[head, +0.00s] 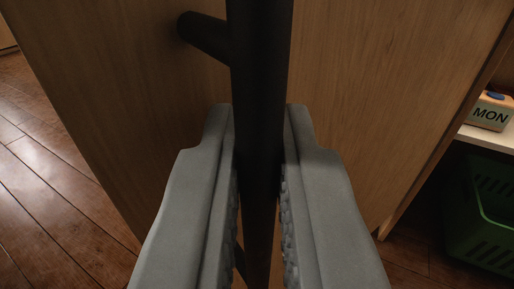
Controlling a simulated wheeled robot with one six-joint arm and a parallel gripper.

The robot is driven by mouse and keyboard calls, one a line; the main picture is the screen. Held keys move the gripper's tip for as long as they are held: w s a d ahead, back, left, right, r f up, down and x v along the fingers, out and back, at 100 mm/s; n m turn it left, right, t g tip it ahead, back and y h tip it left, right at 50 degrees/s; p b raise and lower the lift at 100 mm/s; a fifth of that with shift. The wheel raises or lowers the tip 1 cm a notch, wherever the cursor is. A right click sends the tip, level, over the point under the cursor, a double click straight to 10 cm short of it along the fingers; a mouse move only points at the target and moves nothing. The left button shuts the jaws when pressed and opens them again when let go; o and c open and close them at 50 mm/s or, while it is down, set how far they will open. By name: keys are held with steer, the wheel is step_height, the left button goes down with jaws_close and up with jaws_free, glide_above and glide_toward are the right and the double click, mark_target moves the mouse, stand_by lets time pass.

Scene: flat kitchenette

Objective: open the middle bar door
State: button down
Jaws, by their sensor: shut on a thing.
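The bar door (385,85) is a wooden panel that fills most of the view. Its long black bar handle (261,60) runs down the middle, and a short post (205,36) joins it to the door at the upper left. My gripper (260,125) is shut on the bar, with one grey finger on each side of it. The fingers hide part of the lower door, and the bar's ends are not clear. On the right the door's edge stands before an open space with things in it, so the door seems at least partly open.
At the right, a white shelf (485,139) holds a small block marked MON (490,114). A green crate (490,215) is below the shelf. Brown wooden floor (45,190) shows clear at the left.

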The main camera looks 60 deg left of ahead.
steer(key=w+d, duration=0.3)
steer(key=d, duration=0.6)
steer(key=w+d, duration=0.4)
steer(key=d, duration=0.6)
steer(key=shift+d, duration=0.15)
steer(key=c, duration=1.7)
jaws_free()
steer(key=v, duration=1.7)
steer(key=shift+d, duration=0.15)
